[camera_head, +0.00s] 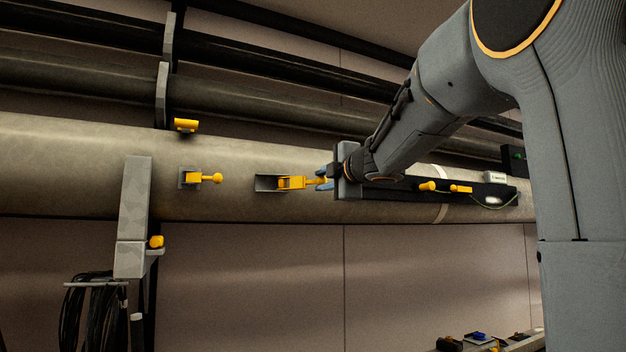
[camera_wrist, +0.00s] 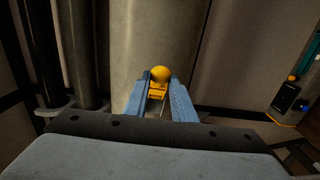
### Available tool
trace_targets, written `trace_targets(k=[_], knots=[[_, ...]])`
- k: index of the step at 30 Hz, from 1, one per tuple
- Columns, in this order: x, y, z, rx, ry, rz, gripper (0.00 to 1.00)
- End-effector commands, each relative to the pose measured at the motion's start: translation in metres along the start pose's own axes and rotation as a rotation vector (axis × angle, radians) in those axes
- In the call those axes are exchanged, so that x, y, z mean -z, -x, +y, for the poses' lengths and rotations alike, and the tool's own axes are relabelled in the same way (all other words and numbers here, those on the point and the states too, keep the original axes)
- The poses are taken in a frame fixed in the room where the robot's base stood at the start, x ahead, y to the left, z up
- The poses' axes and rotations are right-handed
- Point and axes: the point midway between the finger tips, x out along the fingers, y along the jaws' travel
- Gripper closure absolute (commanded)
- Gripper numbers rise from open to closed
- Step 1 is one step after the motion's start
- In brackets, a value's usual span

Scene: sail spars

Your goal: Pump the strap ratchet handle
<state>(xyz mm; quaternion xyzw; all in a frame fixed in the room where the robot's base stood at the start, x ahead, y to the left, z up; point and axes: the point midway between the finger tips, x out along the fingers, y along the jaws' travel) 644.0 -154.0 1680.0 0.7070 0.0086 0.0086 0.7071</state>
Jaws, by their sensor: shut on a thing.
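The yellow strap ratchet handle (camera_head: 292,183) sits on a grey bracket on the side of the large pale spar (camera_head: 80,170). It points right, toward my gripper. My gripper (camera_head: 323,181), with blue fingers, is shut on the handle's end. In the wrist view, the handle's round yellow knob (camera_wrist: 160,74) shows between the two blue fingertips (camera_wrist: 158,92). The rest of the handle is partly hidden by the fingers.
Another yellow lever with a ball end (camera_head: 205,178) is on the spar to the left. A grey upright bracket (camera_head: 132,215) supports the spar, with black cable coils (camera_head: 90,310) below. A black panel with yellow levers (camera_head: 480,193) lies right, behind my arm. Thinner spars run above.

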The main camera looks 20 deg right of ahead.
Motion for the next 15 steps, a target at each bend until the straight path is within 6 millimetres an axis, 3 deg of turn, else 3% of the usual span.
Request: trace_targets(k=[5, 15], knots=[[-0.005, -0.003, 0.000, 0.002, 0.000, -0.006, 0.91], [-0.023, -0.032, 0.001, 0.001, 0.000, -0.003, 0.91]])
